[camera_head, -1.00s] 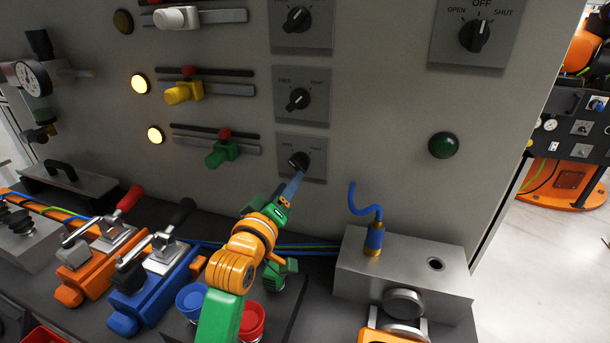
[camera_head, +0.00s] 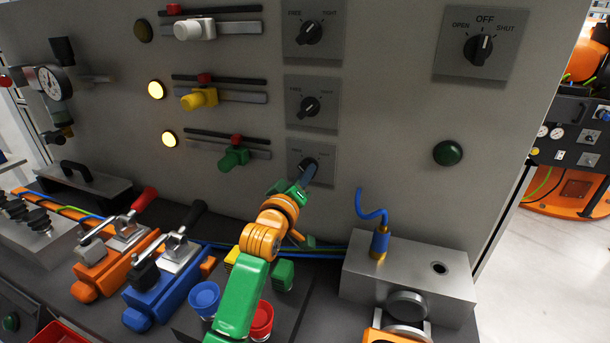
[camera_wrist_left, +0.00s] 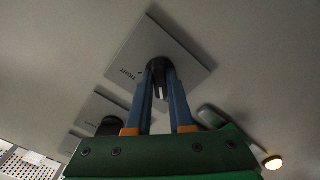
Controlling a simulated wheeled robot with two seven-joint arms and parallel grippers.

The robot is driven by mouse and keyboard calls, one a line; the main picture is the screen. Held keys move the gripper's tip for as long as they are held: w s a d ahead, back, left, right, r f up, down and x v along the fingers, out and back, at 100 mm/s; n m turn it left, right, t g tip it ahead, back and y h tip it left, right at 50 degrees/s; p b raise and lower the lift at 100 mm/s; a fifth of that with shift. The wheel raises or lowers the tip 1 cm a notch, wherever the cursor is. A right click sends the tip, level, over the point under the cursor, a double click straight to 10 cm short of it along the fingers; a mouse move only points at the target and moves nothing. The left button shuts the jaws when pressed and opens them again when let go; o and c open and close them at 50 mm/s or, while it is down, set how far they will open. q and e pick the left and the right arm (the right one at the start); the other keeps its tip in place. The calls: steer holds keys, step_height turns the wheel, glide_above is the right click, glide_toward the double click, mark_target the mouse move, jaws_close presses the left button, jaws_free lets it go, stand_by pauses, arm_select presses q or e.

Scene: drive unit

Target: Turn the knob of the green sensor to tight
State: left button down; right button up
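The green sensor (camera_head: 234,157) is a green slider piece on the lowest of three rails on the grey panel. Its knob (camera_head: 309,164) is black, on a small grey plate (camera_head: 327,171) to the right. My left gripper (camera_head: 308,177) reaches the knob from below. In the left wrist view the blue fingers (camera_wrist_left: 161,90) stand on both sides of the black knob (camera_wrist_left: 158,65), near the TIGHT label on the plate (camera_wrist_left: 135,58). Whether they press on it I cannot tell. The fingers partly hide the knob in the head view. My right gripper is out of view.
Similar knobs sit above on the middle plate (camera_head: 311,106) and top plate (camera_head: 310,33). A metal block (camera_head: 410,268) with a blue-cabled plug (camera_head: 380,242) stands at right.

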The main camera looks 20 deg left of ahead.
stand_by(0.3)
arm_select(q)
steer(key=m+p, duration=0.3)
steer(key=m, duration=0.5)
steer(key=m+p, duration=0.4)
steer(key=m, duration=0.5)
steer(key=shift+a+m, duration=0.2)
steer(key=shift+m, duration=0.1)
steer(key=shift+r+m, duration=0.1)
steer(key=shift+m, duration=0.2)
stand_by(0.3)
steer(key=c, duration=0.8)
jaws_free()
steer(key=shift+w, duration=0.1)
